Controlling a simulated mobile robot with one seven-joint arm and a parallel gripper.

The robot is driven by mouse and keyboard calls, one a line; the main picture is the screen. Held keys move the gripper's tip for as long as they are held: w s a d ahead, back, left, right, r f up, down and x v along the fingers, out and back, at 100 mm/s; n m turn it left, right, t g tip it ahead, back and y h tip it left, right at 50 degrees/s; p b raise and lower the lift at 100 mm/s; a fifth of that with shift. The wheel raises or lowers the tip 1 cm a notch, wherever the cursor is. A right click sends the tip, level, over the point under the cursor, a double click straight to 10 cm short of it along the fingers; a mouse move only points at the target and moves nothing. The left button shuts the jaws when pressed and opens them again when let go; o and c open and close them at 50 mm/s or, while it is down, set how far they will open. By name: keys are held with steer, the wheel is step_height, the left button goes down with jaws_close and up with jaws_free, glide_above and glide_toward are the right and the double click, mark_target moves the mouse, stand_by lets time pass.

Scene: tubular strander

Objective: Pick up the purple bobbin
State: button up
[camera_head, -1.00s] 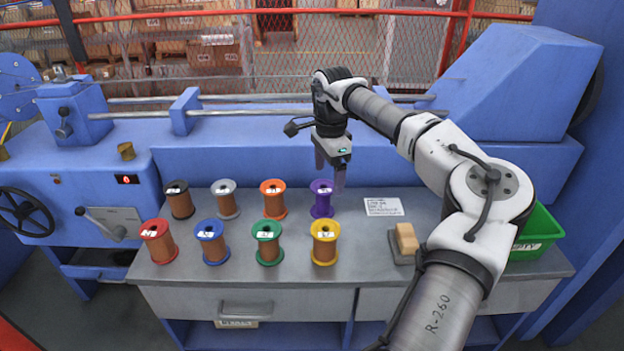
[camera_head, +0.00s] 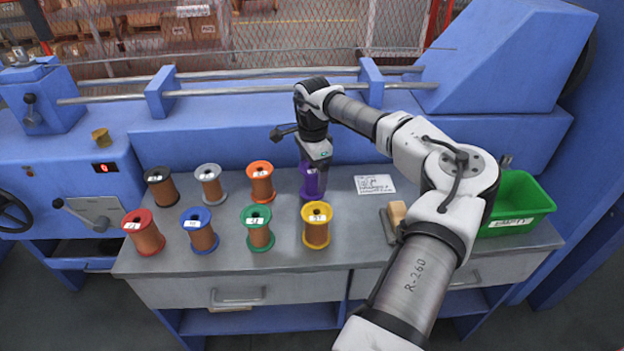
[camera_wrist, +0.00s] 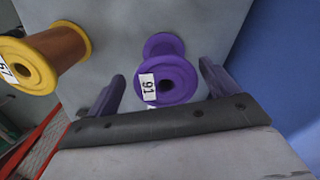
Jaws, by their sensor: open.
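The purple bobbin (camera_head: 309,183) stands upright on the grey bench top in the back row, at its right end. In the head view my gripper (camera_head: 318,180) is right at it and hides part of it. In the wrist view the purple bobbin (camera_wrist: 168,78) shows its top flange and white label, between my two open fingers (camera_wrist: 163,88). Free space shows on both sides of the flange, and the fingers are not closed on it. How far down the fingers reach beside the bobbin is hard to tell.
The yellow bobbin (camera_head: 316,225) stands just in front, the orange bobbin (camera_head: 261,183) to the left. Several other bobbins fill the left bench. A paper card (camera_head: 375,184), a block (camera_head: 396,213) and a green bin (camera_head: 520,203) are to the right. The blue machine wall is behind.

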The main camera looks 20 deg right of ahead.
steer(key=f, duration=0.4)
steer(key=shift+w+f+p, duration=0.3)
steer(key=shift+f+p, duration=0.1)
steer(key=c, duration=1.1)
